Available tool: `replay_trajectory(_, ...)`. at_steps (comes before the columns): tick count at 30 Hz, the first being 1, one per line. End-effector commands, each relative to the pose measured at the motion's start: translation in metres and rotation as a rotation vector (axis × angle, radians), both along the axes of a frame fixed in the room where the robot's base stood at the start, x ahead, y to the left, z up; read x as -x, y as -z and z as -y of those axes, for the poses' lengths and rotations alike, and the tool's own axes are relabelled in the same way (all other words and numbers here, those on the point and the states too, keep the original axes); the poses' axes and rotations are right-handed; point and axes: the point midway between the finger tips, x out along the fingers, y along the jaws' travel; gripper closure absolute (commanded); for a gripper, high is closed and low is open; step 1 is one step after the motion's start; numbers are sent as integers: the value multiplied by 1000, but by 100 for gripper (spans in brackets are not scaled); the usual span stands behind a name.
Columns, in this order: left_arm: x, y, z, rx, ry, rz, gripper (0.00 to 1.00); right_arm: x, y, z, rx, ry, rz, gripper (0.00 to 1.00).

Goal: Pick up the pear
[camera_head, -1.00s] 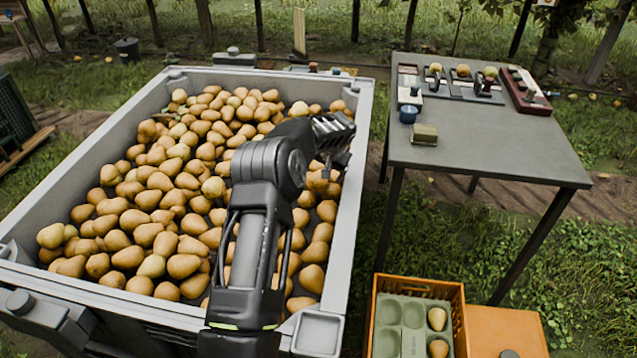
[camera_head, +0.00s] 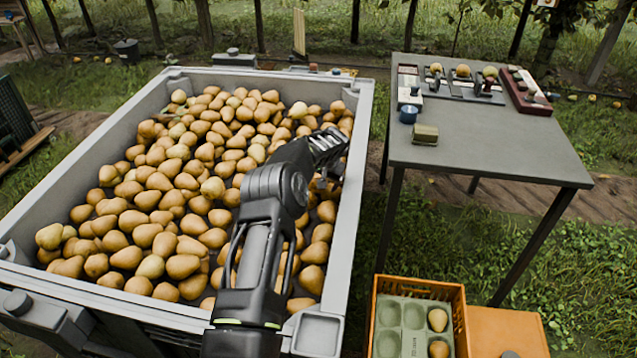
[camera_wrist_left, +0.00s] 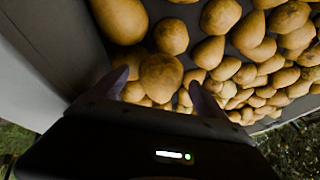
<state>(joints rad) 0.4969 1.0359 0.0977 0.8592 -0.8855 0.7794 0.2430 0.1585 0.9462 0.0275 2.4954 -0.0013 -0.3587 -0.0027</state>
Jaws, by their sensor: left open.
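Many brown-yellow pears fill a large grey bin (camera_head: 358,125) in the head view. My left gripper (camera_head: 330,170) is over the bin's right side, close to its right wall, and partly hides the pears below it. In the left wrist view the two fingers of my left gripper (camera_wrist_left: 157,88) are apart. A pear (camera_wrist_left: 161,76) shows between and just beyond the fingertips; I cannot tell whether they touch it. A larger pear (camera_wrist_left: 121,18) lies beside the bin wall (camera_wrist_left: 62,50). My right gripper is in neither view.
A grey table (camera_head: 490,145) with tools and a few fruits stands to the right. An orange crate (camera_head: 462,318) with a green moulded tray (camera_head: 401,340) and two pears (camera_head: 438,320) is at the lower right. Grass lies between bin and table.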

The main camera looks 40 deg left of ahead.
Motion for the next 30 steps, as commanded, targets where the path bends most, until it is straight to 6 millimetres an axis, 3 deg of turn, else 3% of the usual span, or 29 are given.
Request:
replay_trajectory(4,-2,10,-4,1,-2,0,14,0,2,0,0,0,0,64)
replay_trajectory(21,-2,9,-4,-1,-1,0,14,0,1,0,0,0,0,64)
replay_trajectory(30,-2,9,-4,-1,-1,0,38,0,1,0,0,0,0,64)
